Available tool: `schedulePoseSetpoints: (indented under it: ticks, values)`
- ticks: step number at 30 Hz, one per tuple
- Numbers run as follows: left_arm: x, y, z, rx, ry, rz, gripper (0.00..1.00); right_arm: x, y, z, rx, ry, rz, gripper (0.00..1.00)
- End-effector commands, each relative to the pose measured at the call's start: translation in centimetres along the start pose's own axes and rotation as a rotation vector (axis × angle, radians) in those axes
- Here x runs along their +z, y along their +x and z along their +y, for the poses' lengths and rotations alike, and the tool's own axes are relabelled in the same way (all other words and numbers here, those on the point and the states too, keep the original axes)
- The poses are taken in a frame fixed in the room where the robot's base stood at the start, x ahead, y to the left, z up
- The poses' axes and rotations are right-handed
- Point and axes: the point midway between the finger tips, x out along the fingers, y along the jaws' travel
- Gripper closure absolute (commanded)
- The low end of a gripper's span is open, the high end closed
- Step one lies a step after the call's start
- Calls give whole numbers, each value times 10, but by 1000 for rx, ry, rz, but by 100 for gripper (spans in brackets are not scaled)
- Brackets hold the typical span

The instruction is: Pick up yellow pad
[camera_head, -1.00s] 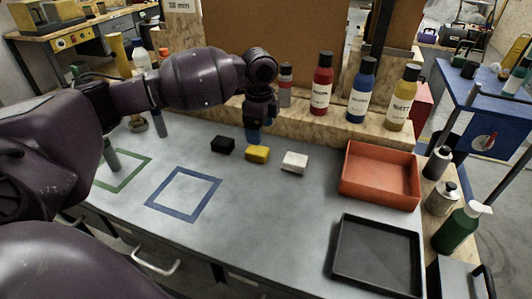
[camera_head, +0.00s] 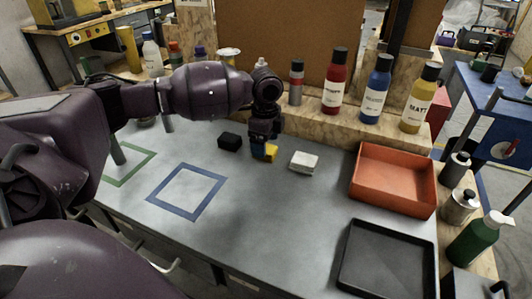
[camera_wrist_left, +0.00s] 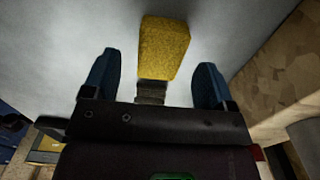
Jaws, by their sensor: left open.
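The yellow pad (camera_head: 270,153) lies on the grey worktop between a black pad (camera_head: 230,141) and a white pad (camera_head: 304,162). My left gripper (camera_head: 262,152) is over it and hides part of it in the head view. In the left wrist view the yellow pad (camera_wrist_left: 163,47) lies ahead of the gap between the two blue fingertips of my left gripper (camera_wrist_left: 152,75). The fingers are apart, one to each side of the pad's line, with nothing held. My right gripper is not in view.
An orange tray (camera_head: 430,208) and a black tray (camera_head: 347,272) stand to the right. Red, blue and yellow bottles stand on the wooden ledge (camera_head: 310,123) behind. Blue (camera_head: 172,208) and green (camera_head: 143,171) taped squares mark the left, with clear worktop in front.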

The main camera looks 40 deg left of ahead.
Motion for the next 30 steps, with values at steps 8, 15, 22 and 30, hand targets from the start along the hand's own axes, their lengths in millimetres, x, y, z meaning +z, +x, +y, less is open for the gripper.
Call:
schedulePoseSetpoints:
  ticks: [8, 15, 22, 30]
  values:
    - [1, 29, 0, 2, 0, -2, 21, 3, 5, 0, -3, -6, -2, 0]
    - [1, 28, 0, 0, 0, -1, 32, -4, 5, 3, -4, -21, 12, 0]
    - [1, 28, 0, 0, 0, -1, 67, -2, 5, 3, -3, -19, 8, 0]
    - [1, 27, 0, 0, 0, -1, 75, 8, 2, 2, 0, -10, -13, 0]
